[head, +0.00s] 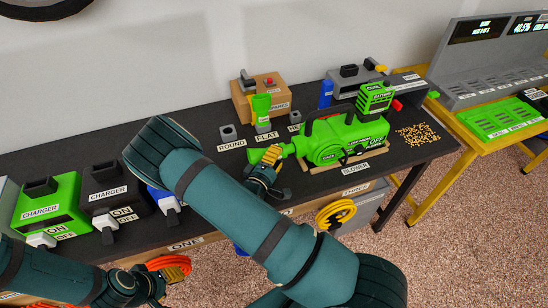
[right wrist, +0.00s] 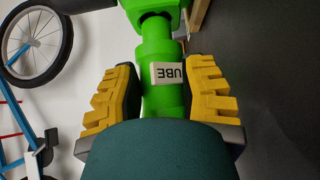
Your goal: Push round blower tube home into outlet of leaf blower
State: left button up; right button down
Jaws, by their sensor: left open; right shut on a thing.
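The green leaf blower (head: 342,138) rests on a wooden cradle on the dark bench, its outlet facing left. The round green blower tube (head: 285,151) lies at that outlet. In the right wrist view, the tube (right wrist: 163,62) bears a label reading "UBE" and its far end meets the blower's dark outlet opening (right wrist: 155,22); how deep it sits is hidden. My right gripper (head: 269,170) is shut on the tube, with yellow fingers on both sides of it. My left gripper (head: 153,284) is open, low at the bench's front left, apart from the blower.
Chargers (head: 50,201) and switches stand on the left of the bench. Behind the blower are the ROUND and FLAT holders (head: 228,134) and a wooden box (head: 245,104). Loose yellow bits (head: 418,134) lie to its right. An orange coil (head: 168,263) is beside my left gripper.

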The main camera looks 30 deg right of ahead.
aim_at(285, 156)
jog(key=shift+s+d, duration=0.2)
jog(key=shift+d, duration=0.6)
jog(key=shift+s+d, duration=0.2)
jog(key=shift+d, duration=0.55)
jog(key=c, duration=0.5)
grip_release()
jog(key=shift+a, duration=0.1)
jog(key=v, duration=1.1)
jog(key=shift+s+a, duration=0.25)
jog(key=shift+a, duration=0.1)
